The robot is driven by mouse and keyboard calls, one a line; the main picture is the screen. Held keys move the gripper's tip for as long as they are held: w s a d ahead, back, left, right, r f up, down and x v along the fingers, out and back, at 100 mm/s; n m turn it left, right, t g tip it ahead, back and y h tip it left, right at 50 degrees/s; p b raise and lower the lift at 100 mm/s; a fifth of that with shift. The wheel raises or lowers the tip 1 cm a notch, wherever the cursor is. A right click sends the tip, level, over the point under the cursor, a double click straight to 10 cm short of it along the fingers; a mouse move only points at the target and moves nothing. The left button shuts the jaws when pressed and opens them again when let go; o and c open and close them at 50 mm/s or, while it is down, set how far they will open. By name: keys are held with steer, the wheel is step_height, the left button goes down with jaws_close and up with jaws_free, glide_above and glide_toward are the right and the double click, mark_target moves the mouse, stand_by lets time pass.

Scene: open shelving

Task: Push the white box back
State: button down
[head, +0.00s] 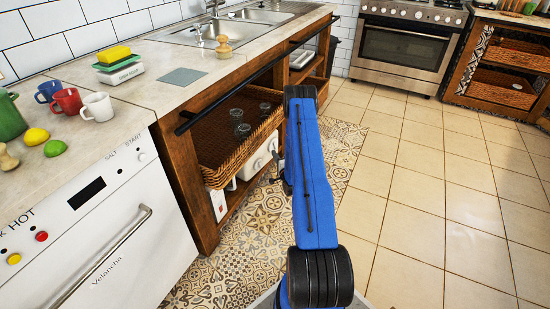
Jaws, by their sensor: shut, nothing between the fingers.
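A white box (256,160) stands on the lower shelf of the wooden unit, below the wicker basket. Its upper part is hidden by the basket and its right end lies near my arm. Another white item (218,203) shows at the left end of the same shelf, partly behind the post; I cannot tell if it is a separate box. My gripper (280,178) is small and dark, low beside my blue arm, just right of the white box. It is shut and empty. I cannot tell whether it touches the box.
The wicker basket (240,140) above holds several glasses (242,130). A dark rail (235,97) runs along the counter front. A white dishwasher (95,225) stands at the left. Mugs, lemons and a scale are on the counter (150,90). The tiled floor (420,190) at the right is clear.

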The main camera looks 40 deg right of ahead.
steer(key=v, duration=1)
